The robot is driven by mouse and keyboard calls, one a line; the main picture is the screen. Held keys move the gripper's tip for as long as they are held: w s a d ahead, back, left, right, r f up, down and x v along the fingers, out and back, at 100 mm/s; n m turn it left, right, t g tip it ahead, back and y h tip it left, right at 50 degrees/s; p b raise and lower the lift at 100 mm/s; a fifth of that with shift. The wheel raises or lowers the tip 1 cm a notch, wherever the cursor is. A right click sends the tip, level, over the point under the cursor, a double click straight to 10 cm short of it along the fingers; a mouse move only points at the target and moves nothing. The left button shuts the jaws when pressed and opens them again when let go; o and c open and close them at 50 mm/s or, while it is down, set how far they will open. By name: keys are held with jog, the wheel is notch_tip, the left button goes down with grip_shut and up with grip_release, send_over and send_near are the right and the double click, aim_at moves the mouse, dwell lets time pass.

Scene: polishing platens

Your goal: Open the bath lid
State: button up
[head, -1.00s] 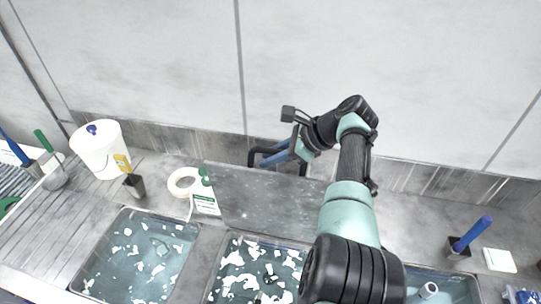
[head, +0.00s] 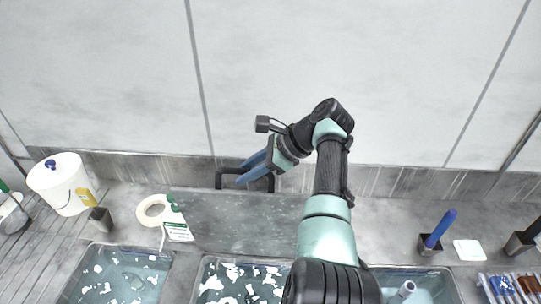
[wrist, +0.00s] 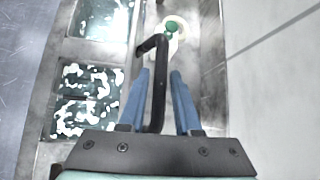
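The bath lid (head: 250,222) is a grey speckled panel, raised and tilted up at the back of the middle bath (head: 240,279), whose water and white pieces show in front of it. Its black bar handle (head: 219,180) stands at the lid's upper edge and also shows in the wrist view (wrist: 158,85). My gripper (head: 243,172) is at the handle, its blue fingers spread apart. In the wrist view my gripper (wrist: 160,80) has one finger on each side of the handle, with a clear gap on the right. Contact on the left side cannot be told.
A left bath (head: 115,277) and a right bath (head: 430,285) are uncovered. A white bucket (head: 58,185), a tape roll (head: 146,213) and a green-capped bottle (head: 178,231) stand at left. A blue-handled tool (head: 440,229) and white block (head: 469,250) are at right. The wall is close behind.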

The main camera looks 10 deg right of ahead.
jog(key=b+v, duration=0.2)
jog(key=v, duration=0.7)
jog(key=shift+d+r, duration=0.2)
jog(key=shift+r, duration=0.05)
